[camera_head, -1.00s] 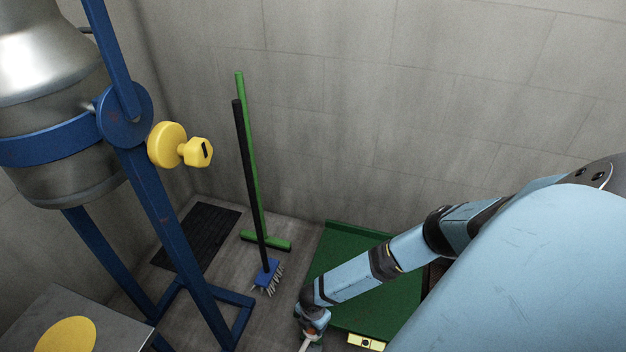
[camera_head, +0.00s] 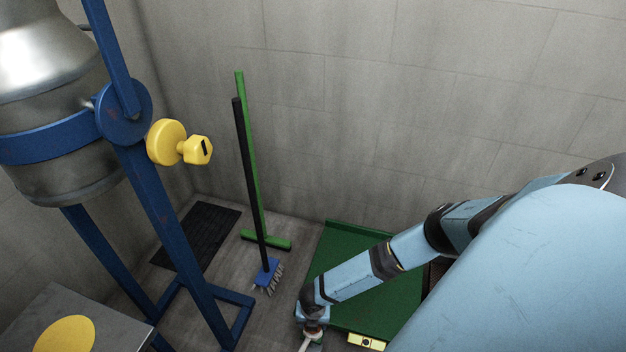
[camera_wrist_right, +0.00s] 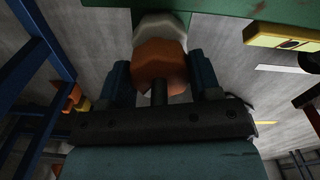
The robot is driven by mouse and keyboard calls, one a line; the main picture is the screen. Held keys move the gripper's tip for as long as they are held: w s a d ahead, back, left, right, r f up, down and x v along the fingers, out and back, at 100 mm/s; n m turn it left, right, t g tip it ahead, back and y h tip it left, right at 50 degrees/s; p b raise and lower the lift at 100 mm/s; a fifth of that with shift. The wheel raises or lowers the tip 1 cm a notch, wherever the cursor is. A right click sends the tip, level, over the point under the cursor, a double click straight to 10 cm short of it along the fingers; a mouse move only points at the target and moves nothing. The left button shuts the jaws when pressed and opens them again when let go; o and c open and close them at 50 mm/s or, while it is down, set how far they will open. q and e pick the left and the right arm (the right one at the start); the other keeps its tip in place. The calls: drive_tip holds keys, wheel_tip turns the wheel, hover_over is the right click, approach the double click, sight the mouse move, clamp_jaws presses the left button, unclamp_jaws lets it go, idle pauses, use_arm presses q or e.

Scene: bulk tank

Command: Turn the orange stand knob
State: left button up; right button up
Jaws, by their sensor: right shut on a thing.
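The orange knob (camera_wrist_right: 160,57) shows in the right wrist view, faceted, in front of a pale collar (camera_wrist_right: 160,24) on a green part (camera_wrist_right: 205,18). My right gripper (camera_wrist_right: 157,72) has one dark finger on each side of the knob and is shut on it. My left gripper is in neither view.
A blue frame (camera_head: 165,220) holds a metal tank (camera_head: 60,175) at the left, with a yellow knob (camera_head: 167,143) on its side. A brush with a black handle (camera_head: 248,180) and a green squeegee (camera_head: 266,242) lean at the wall. A green platform (camera_head: 345,240) lies below my right arm.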

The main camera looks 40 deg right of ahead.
drive_tip(key=shift+s, duration=0.15)
drive_tip(key=o, duration=0.9)
use_arm(q)
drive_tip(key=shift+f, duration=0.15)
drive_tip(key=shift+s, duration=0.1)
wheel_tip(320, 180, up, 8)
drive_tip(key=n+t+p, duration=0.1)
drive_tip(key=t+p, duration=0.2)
drive_tip(key=p, duration=0.3)
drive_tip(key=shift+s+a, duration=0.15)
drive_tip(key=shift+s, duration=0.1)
use_arm(e)
wheel_tip(320, 180, up, 14)
drive_tip(key=shift+f, duration=0.1)
